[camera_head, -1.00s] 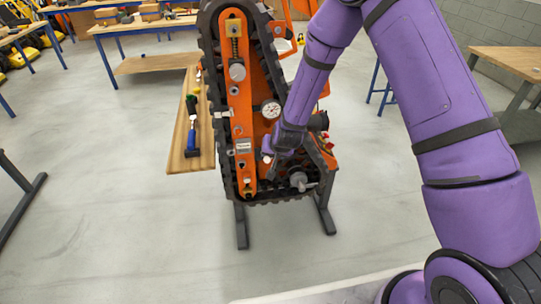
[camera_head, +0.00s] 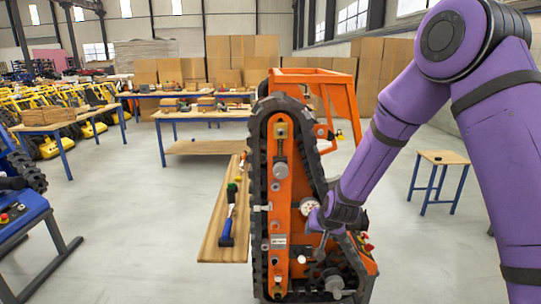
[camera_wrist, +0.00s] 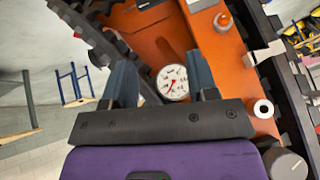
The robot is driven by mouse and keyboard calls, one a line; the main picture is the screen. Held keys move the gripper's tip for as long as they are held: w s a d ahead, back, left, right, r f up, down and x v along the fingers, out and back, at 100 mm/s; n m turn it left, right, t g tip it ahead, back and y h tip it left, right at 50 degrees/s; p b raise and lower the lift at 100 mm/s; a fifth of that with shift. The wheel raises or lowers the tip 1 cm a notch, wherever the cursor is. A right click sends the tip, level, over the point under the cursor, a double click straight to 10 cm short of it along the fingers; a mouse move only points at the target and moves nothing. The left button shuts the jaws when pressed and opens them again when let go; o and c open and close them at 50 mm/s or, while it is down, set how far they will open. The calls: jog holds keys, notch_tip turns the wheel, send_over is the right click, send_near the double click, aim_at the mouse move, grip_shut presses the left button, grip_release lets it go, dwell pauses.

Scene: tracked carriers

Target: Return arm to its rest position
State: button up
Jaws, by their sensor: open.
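My purple arm reaches from the right side of the head view down to the orange tracked carrier (camera_head: 294,190). My gripper (camera_head: 318,215) is at the carrier's side, close to the round white gauge (camera_head: 309,205). In the wrist view my gripper (camera_wrist: 162,75) is open, with its two dark fingers apart. The gauge (camera_wrist: 172,83) shows between the fingers, against the orange panel. Nothing is visibly held. I cannot tell whether a finger touches the carrier. The fingertips are mostly hidden in the head view.
A wooden shelf (camera_head: 222,246) with a blue-and-black tool (camera_head: 229,216) lies left of the carrier. A small stool (camera_head: 443,159) stands at the right. Worktables (camera_head: 205,115) and cardboard boxes (camera_head: 240,48) are behind.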

jog(key=s+d+r, duration=0.3)
jog(key=s+r, duration=0.2)
jog(key=r, duration=0.3)
jog(key=s+d+r+n, duration=0.1)
jog(key=s+d+r, duration=0.1)
jog(key=s+r, duration=0.35)
jog(key=s+d+r, duration=0.3)
jog(key=r, duration=0.7)
jog(key=s+d+r, duration=0.2)
jog(key=s, duration=0.5)
jog(key=s+d+r+g+h, duration=0.1)
jog(key=s+d+r, duration=0.1)
jog(key=s, duration=0.6)
jog(key=s+d+r, duration=0.3)
jog(key=s, duration=0.5)
jog(key=shift+r+h, duration=0.35)
jog(key=shift+h, duration=0.05)
